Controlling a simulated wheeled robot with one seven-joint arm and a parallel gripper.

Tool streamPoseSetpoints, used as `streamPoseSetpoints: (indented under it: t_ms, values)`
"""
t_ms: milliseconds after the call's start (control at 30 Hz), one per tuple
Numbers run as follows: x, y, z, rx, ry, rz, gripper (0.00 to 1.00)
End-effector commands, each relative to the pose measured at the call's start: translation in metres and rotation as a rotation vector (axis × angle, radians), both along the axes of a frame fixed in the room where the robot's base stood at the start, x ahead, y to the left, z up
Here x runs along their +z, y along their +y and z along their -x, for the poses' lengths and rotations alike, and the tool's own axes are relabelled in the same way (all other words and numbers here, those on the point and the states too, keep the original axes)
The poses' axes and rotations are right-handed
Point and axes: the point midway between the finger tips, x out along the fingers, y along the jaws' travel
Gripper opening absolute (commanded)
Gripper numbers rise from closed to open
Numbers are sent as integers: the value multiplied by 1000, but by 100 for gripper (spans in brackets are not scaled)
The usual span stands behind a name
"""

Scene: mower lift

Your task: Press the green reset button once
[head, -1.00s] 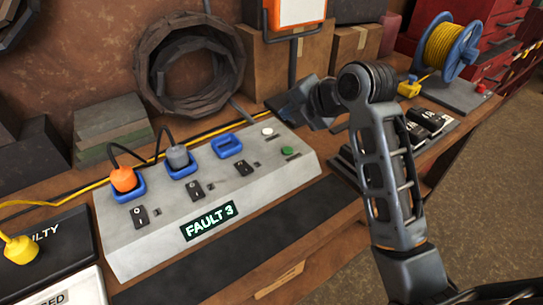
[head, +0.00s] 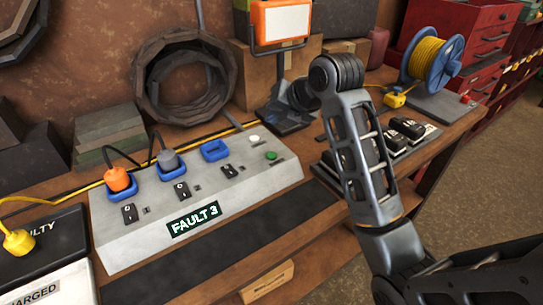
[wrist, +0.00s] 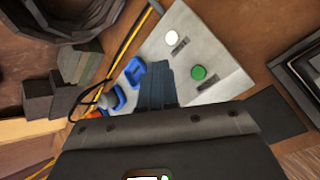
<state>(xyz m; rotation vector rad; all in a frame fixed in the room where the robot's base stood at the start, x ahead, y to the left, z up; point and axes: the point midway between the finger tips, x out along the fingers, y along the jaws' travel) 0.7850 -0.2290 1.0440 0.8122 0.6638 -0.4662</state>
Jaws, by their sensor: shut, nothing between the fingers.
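The green reset button (head: 271,155) sits at the right end of a grey sloped control box (head: 240,190) on the bench. In the wrist view, the green button (wrist: 198,72) is unobstructed, just right of my gripper (wrist: 157,70). My gripper's fingers are together and empty, over the box between a blue socket and the green button. They look apart from the button; their height above the box is hard to judge. A display (head: 194,220) on the box's front reads "FAULT 3". In the head view my fingertips cannot be made out clearly.
A white button (head: 254,138) is close behind the green one. Orange (head: 117,179) and grey (head: 168,160) plugs fill two blue sockets; a third socket (head: 214,149) is empty. A work lamp (head: 282,22) stands behind, and a yellow cable reel (head: 432,52) at right.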

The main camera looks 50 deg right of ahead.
Motion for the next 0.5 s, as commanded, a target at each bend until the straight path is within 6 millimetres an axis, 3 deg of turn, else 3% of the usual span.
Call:
streamPoseSetpoints:
  t_ms: [500]
  values:
    - [-66, 0, 0, 0, 0, -1, 0]
